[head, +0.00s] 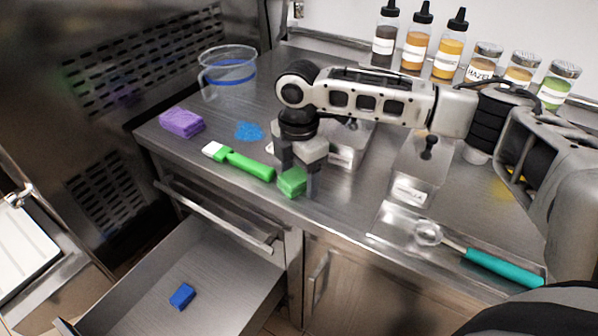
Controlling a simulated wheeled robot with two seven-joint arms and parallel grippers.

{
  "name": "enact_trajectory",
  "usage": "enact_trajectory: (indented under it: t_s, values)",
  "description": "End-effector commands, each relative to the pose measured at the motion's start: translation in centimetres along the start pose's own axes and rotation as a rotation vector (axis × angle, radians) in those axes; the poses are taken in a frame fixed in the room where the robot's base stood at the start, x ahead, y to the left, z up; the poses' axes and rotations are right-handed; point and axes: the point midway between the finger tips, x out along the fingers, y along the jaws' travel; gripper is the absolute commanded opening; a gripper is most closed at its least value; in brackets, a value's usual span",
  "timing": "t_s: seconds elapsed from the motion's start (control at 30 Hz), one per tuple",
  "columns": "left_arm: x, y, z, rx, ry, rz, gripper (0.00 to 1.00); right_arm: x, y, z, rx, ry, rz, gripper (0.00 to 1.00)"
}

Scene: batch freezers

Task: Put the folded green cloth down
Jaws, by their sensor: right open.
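The folded green cloth (291,183) is a small green block at the front edge of the steel counter, in the middle of the head view. My right gripper (299,182) points down at it, with its fingers open on either side of the cloth. The cloth appears to rest on the counter, but the fingers hide part of it, and I cannot tell if they touch it. My left gripper is not in view.
A green-handled brush (244,164), a blue patch (249,131) and a purple block (182,123) lie left of the gripper. An open drawer (215,268) below holds a blue block (182,296). A scoop (480,262) lies in a tray at right; bottles (416,45) stand behind.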

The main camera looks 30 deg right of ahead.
Motion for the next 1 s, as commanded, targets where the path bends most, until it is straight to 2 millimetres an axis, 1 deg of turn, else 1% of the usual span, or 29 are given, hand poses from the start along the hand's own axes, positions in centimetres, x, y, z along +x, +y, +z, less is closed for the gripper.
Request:
enact_trajectory:
  t_s: [0.07,0.17,0.5,0.6,0.7,0.8,1.0]
  values:
    - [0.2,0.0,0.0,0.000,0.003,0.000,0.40,-0.4,0.0,0.0,0.000,0.000,0.002,0.68]
    - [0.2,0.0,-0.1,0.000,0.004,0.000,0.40,-1.7,0.1,0.0,0.000,0.002,0.003,0.68]
    - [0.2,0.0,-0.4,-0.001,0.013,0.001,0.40,-8.9,0.1,0.0,0.000,0.001,0.004,0.68]
    - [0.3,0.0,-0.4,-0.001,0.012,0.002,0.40,-10.5,0.1,0.0,0.000,0.001,0.003,0.68]
    - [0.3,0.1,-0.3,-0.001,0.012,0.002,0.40,-11.6,0.1,0.0,0.001,0.001,0.001,0.68]
    - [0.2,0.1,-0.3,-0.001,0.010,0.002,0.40,-12.2,0.1,0.0,0.001,0.001,0.001,0.68]
    - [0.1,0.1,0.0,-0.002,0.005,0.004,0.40,-12.3,0.0,0.0,0.001,0.000,0.000,0.68]
